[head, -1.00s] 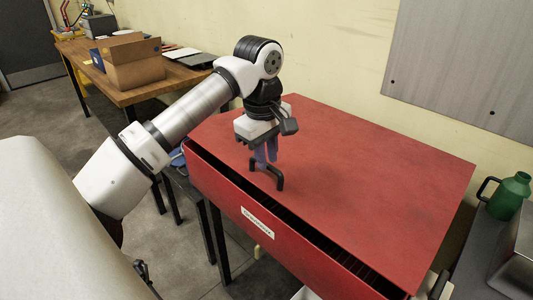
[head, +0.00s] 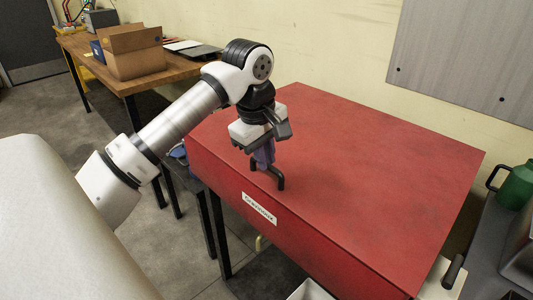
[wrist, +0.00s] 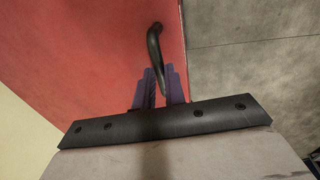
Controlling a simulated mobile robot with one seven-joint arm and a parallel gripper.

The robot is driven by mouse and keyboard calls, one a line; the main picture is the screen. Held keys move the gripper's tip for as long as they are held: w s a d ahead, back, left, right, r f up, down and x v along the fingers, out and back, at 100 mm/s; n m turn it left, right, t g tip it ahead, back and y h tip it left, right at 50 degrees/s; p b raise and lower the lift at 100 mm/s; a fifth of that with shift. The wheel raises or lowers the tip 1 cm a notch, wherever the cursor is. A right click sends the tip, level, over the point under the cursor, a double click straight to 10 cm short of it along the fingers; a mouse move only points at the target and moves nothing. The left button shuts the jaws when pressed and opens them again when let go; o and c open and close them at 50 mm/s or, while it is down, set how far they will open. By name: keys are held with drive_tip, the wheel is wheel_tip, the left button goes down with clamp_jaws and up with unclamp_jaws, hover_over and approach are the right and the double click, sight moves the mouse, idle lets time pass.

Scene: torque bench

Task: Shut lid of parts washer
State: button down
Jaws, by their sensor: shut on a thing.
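The parts washer is a red box with a label on its front wall (head: 310,245). Its red lid (head: 370,160) lies flat on top, and no dark gap shows along the front edge. A black bar handle (head: 279,180) stands on the lid near the front edge. My gripper (head: 264,165) points down with its purple fingers shut on the handle. In the wrist view the handle (wrist: 154,45) runs between the two fingers (wrist: 159,88), and the lid edge lies beside it. The fingers hide part of the handle.
A wooden table (head: 140,82) with an open cardboard box (head: 133,52) stands at the back left. A green jug (head: 516,185) stands on a grey surface at the right. A grey panel (head: 465,55) hangs on the wall behind.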

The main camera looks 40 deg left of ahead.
drive_tip(key=c, duration=1.5)
unclamp_jaws()
drive_tip(key=shift+w, duration=0.25)
drive_tip(key=shift+o, duration=0.2)
drive_tip(key=shift+s, duration=0.1)
wheel_tip(320, 180, up, 14)
drive_tip(key=s, duration=0.2)
drive_tip(key=shift+s+f, duration=0.15)
drive_tip(key=shift+s, duration=0.1)
drive_tip(key=shift+a, duration=0.1)
